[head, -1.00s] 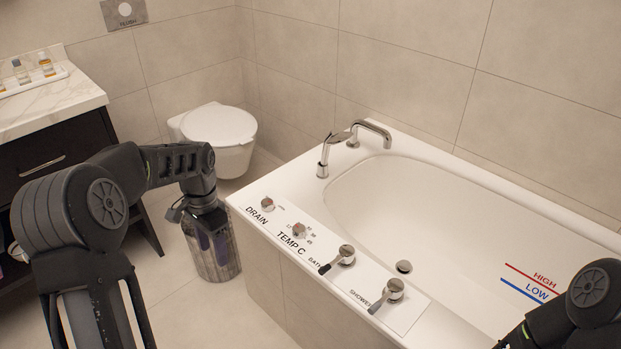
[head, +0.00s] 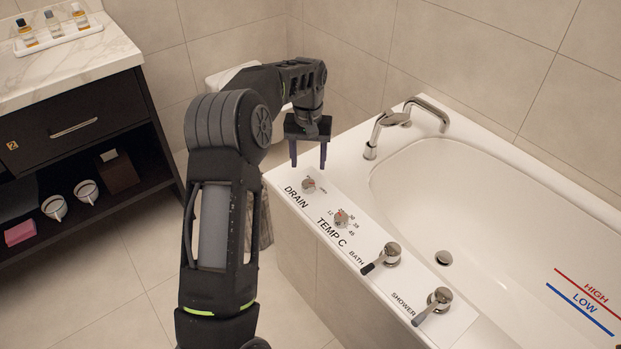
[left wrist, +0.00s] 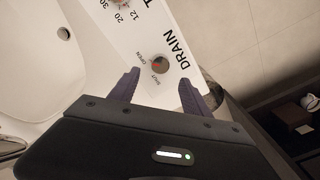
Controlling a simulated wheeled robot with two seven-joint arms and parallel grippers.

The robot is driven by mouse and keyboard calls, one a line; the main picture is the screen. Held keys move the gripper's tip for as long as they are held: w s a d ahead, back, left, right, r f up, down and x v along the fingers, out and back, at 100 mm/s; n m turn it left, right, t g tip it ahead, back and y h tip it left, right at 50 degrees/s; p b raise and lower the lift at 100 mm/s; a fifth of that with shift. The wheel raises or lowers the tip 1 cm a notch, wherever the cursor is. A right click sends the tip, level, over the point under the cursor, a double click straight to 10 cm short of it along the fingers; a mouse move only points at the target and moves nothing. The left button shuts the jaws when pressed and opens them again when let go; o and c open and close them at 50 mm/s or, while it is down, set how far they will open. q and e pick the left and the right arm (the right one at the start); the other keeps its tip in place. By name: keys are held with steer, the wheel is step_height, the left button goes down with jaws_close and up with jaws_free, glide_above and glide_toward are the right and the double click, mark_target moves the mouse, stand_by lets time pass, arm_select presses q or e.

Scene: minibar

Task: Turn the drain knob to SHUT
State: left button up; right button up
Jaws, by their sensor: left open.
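The drain knob (head: 308,184) is a small round metal knob at the far end of the tub's white control panel, beside the printed word DRAIN. In the left wrist view the knob (left wrist: 159,64) carries a red mark, with small OPEN and SHUT labels by it; I cannot tell exactly which label the mark points to. My left gripper (head: 309,166) points down above the knob, its two dark fingers apart. In the left wrist view the knob shows just beyond the gap between the fingertips (left wrist: 157,80), not held. My right gripper is out of view.
The temperature dial (head: 341,219), bath lever (head: 384,257) and shower lever (head: 435,303) line the same panel. The faucet (head: 430,112) and hand shower (head: 384,127) stand on the tub's far rim. A vanity (head: 75,120) is at left; a bin is partly hidden behind my left arm.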

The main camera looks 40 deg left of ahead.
mark_target(308, 183)
arm_select(q)
steer(key=shift+f, duration=0.15)
step_height(308, 183, down, 8)
steer(key=shift+r+b, duration=0.2)
steer(key=shift+b, duration=0.45)
jaws_close()
stand_by(0.4)
